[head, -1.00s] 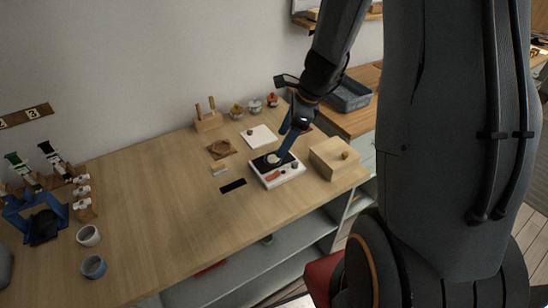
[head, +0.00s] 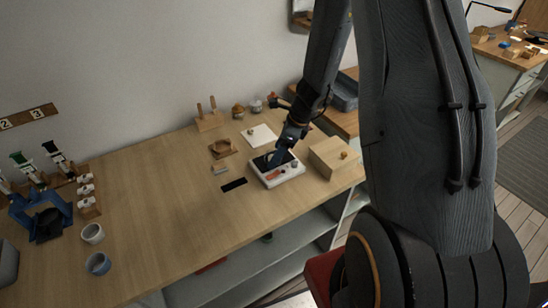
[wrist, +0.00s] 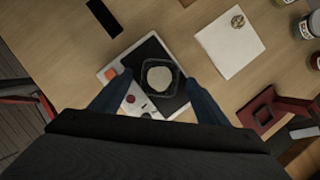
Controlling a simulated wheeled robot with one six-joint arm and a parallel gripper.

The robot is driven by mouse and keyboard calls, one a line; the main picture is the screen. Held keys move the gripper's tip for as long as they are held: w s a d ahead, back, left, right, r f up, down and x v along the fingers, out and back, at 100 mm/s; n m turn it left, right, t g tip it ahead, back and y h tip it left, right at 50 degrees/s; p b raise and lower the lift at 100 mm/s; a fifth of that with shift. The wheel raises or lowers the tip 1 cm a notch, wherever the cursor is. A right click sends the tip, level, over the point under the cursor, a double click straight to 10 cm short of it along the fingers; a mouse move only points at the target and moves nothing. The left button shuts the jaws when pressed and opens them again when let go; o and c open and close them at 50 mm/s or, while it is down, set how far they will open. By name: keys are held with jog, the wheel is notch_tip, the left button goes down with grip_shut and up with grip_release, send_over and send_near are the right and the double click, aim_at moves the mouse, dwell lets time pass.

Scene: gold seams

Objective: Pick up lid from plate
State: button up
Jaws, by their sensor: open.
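A white hot plate with a black top (head: 277,172) sits on the wooden bench; it also shows in the wrist view (wrist: 111,73). A clear, square-looking piece with a pale round patch (wrist: 159,79) is on the black top. It may be the lid, but I cannot tell for sure. My gripper (wrist: 159,82) is open above the hot plate, with one blue finger on each side of the clear piece. I cannot tell whether the fingers touch it.
A white square sheet (head: 262,138) with a small brown round thing (wrist: 238,21) lies behind the hot plate. A wooden box (head: 330,158) stands close on the right. Small jars (head: 255,107) stand at the back.

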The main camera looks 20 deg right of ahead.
jog(key=c, duration=1.2)
